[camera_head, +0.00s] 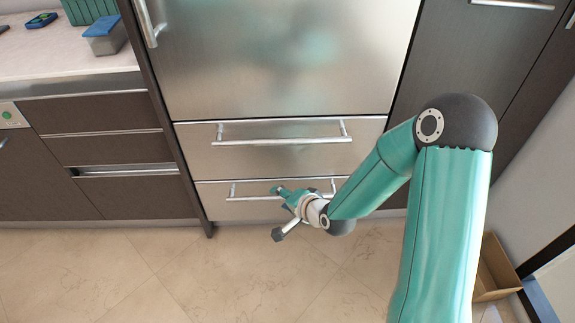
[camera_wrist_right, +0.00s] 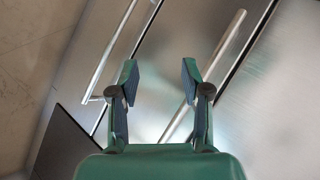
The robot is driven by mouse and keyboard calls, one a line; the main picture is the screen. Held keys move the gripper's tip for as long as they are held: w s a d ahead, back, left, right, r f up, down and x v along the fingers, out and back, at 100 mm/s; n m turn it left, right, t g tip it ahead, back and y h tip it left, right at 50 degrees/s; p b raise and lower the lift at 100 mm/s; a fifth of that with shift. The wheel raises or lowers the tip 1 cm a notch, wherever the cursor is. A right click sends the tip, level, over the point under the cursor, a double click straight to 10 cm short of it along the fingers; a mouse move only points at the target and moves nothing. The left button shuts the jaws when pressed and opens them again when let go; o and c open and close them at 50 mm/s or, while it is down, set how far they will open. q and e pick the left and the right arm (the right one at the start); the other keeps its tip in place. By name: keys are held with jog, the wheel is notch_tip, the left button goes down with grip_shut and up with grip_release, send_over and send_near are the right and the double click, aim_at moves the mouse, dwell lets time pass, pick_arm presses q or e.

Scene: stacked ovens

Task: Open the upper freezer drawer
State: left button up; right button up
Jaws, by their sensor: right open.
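The upper freezer drawer (camera_head: 345,155) is brushed steel and shut, with a long horizontal bar handle (camera_head: 282,141). The lower drawer (camera_head: 210,209) is also shut, with its own bar handle (camera_head: 247,198). My right gripper (camera_head: 280,211) is open and empty, in front of the lower drawer and below the upper handle in the head view. In the right wrist view, its fingers (camera_wrist_right: 160,75) stand apart. The upper handle (camera_wrist_right: 228,38) runs diagonally behind the picture-right finger, and the lower handle (camera_wrist_right: 112,48) lies to the left. My left gripper is not in view.
A large steel door (camera_head: 280,60) is above the drawers. Dark cabinets (camera_head: 100,148) and a counter (camera_head: 60,55) with containers stand at left. A cardboard box (camera_head: 495,270) sits on the floor at right. The tiled floor (camera_head: 130,270) in front is clear.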

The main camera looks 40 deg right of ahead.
aim_at(286, 144)
jog(key=w+d+r+m+t+h+b, duration=0.2)
jog(key=d+r+m+t+h+b, duration=0.25)
jog(key=d+b, duration=0.5)
pick_arm(q)
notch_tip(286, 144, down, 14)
jog(key=b, duration=0.1)
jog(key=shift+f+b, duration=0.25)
jog(key=shift+b, duration=0.15)
pick_arm(e)
jog(key=shift+m+y, duration=0.85)
jog(key=x, duration=1.6)
jog(key=shift+d+f, duration=0.1)
jog(key=shift+d, duration=0.05)
jog(key=shift+t, duration=0.25)
grip_shut()
